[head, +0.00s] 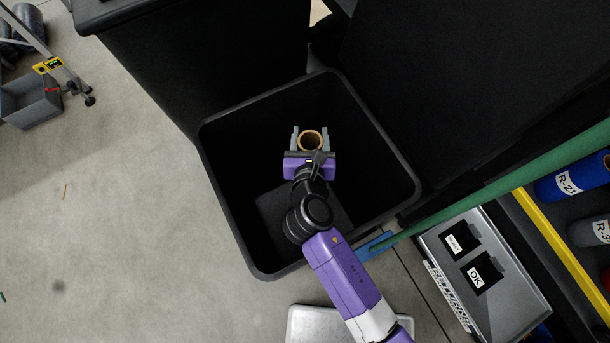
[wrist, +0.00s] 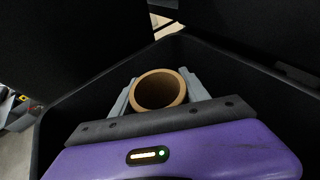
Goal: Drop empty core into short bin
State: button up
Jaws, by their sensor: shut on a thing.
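The empty core (head: 311,140) is a short brown cardboard tube, seen nearly end-on with its hollow middle showing. It also shows in the wrist view (wrist: 160,91). My gripper (head: 311,138) is shut on the core, with one grey finger on each side of it. The short bin (head: 230,231) is a black open-topped bin in the middle of the head view. My gripper and the core are over the bin's opening, inside the outline of its rim. In the wrist view the bin's rim (wrist: 232,59) runs behind the core. How high the core is above the bin floor is hard to tell.
A taller black bin (head: 210,60) stands behind the short one. A green pole (head: 500,185) slants at the right, near a grey box with an OK label (head: 513,309) and blue rolls (head: 575,180). Floor at the left is mostly clear.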

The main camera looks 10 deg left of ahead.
notch_tip(320, 180, down, 6)
jog(key=b, duration=0.6)
jog(key=shift+r, duration=0.15)
jog(key=o, duration=1.4)
jog(key=shift+o, duration=0.2)
jog(key=shift+s, duration=0.1)
jog(key=v, duration=0.7)
jog(key=shift+s+r, duration=0.2)
jog(key=shift+s, duration=0.15)
